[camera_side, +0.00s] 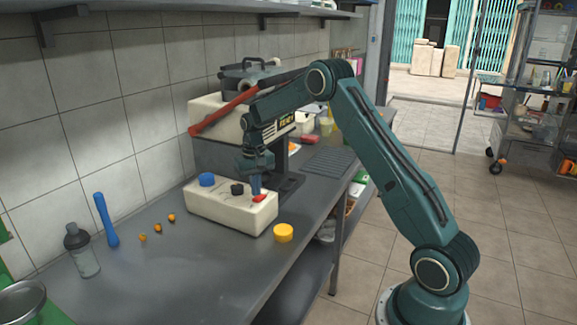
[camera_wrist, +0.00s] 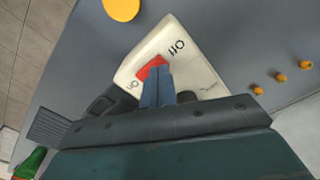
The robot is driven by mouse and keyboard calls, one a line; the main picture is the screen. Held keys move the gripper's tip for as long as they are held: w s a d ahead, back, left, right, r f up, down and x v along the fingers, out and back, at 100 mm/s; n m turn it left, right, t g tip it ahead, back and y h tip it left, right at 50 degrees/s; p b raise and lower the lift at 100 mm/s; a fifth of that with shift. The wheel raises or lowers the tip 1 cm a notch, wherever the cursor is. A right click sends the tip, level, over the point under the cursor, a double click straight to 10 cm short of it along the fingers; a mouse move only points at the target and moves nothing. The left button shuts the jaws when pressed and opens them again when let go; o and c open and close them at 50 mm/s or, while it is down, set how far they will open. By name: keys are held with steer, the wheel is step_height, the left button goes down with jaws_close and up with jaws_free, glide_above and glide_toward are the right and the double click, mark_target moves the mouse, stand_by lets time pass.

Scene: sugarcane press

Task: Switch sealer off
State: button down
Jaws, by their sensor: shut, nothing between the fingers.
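A cream control box (camera_side: 222,209) sits on the metal counter. It carries a blue knob (camera_side: 207,179), a black knob (camera_side: 237,189) and a red switch (camera_side: 260,197) near its right end. In the wrist view the red switch (camera_wrist: 153,66) lies between the marks "Off" and "On" on the box (camera_wrist: 205,75). My gripper (camera_side: 256,192) is shut and empty, pointing down at the red switch. In the wrist view its blue fingertips (camera_wrist: 157,72) overlap the switch and hide part of it; I cannot tell whether they touch it.
A yellow round piece (camera_side: 283,232) lies on the counter beside the box. Several small orange pieces (camera_side: 157,227), a blue stick (camera_side: 106,219) and a grey bottle (camera_side: 81,249) are to the left. The press (camera_side: 215,118) with a red lever (camera_side: 222,109) stands behind. The front counter (camera_side: 200,285) is clear.

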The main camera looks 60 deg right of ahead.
mark_target(256, 198)
steer(key=shift+f, duration=0.8)
stand_by(0.7)
steer(key=shift+r, duration=3.5)
steer(key=shift+r, duration=0.1)
